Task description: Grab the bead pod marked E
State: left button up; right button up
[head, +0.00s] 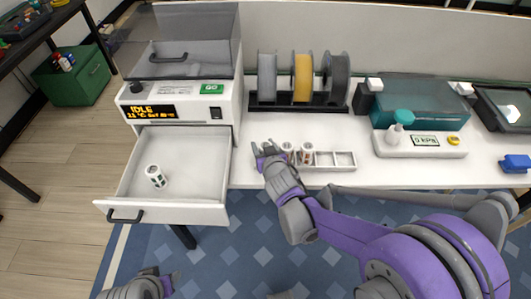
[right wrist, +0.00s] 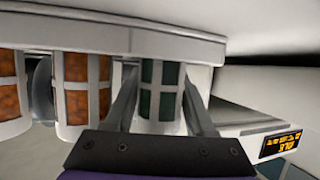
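A long white compartment tray (head: 335,166) stands at the table's front edge. Pods with orange windows (head: 306,154) stand in its left part. My right gripper (head: 267,149) is at the tray's left end. In the right wrist view, its open fingers lie either side of a white pod with dark green windows (right wrist: 160,92), close to its sides. Orange-windowed pods (right wrist: 78,85) stand beside it. Another pod with dark windows (head: 155,176) stands in the open drawer (head: 198,178). No letter E is legible on any pod. My left gripper (head: 165,278) is open and empty, low at the bottom left.
The drawer belongs to a white machine (head: 190,112) whose display reads IDLE. A spool rack (head: 300,103) stands behind the tray. The tray's right compartments look empty.

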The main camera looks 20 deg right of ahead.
grip_shut()
